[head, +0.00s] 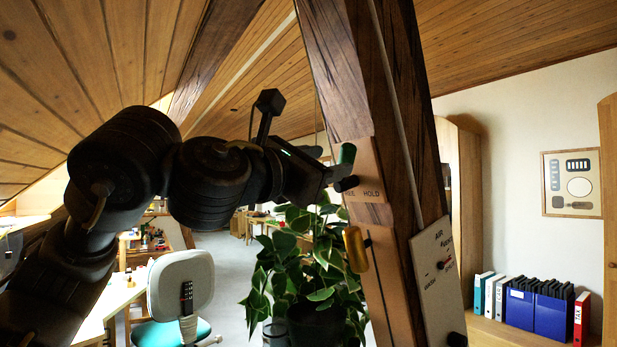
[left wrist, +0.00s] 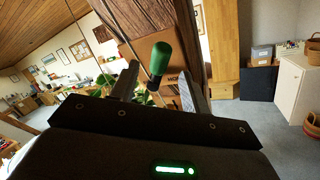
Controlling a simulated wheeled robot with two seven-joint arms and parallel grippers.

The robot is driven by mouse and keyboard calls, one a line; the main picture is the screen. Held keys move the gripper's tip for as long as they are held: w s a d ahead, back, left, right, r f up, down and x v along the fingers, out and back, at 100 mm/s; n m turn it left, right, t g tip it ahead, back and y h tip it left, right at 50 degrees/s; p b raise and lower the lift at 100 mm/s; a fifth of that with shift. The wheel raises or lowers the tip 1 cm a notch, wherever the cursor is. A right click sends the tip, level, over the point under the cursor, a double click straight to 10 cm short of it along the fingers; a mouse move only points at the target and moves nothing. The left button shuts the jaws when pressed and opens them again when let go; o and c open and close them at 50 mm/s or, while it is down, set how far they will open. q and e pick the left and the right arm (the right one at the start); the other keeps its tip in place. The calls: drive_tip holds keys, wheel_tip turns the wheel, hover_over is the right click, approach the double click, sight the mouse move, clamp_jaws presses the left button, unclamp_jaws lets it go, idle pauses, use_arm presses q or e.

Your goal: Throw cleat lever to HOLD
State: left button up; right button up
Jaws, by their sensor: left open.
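The cleat lever has a green handle (head: 347,153) and sits on a wooden plate (head: 369,185) fixed to the dark timber post. The plate reads HOLD at its right; the word at its left is partly covered. In the left wrist view the lever's green handle (left wrist: 161,56) stands up on a dark shaft, leaning slightly right at the top, with HOLD partly visible to its right. My left gripper (head: 335,173) is open at the lever. Its fingers (left wrist: 158,72) stand either side of the lever, with visible gaps. My right gripper is not in view.
Below the plate, a yellow handle (head: 355,249) sticks out from the post (head: 375,80). A white AIR panel (head: 438,285) is on the post's right side. A leafy potted plant (head: 305,265) stands behind and below my gripper. An office chair (head: 182,290) is further left.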

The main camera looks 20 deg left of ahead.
use_arm(q)
drive_tip(key=b+v, duration=0.1)
drive_tip(key=v, duration=0.3)
drive_tip(key=shift+s+a, duration=0.1)
drive_tip(key=shift+s, duration=0.15)
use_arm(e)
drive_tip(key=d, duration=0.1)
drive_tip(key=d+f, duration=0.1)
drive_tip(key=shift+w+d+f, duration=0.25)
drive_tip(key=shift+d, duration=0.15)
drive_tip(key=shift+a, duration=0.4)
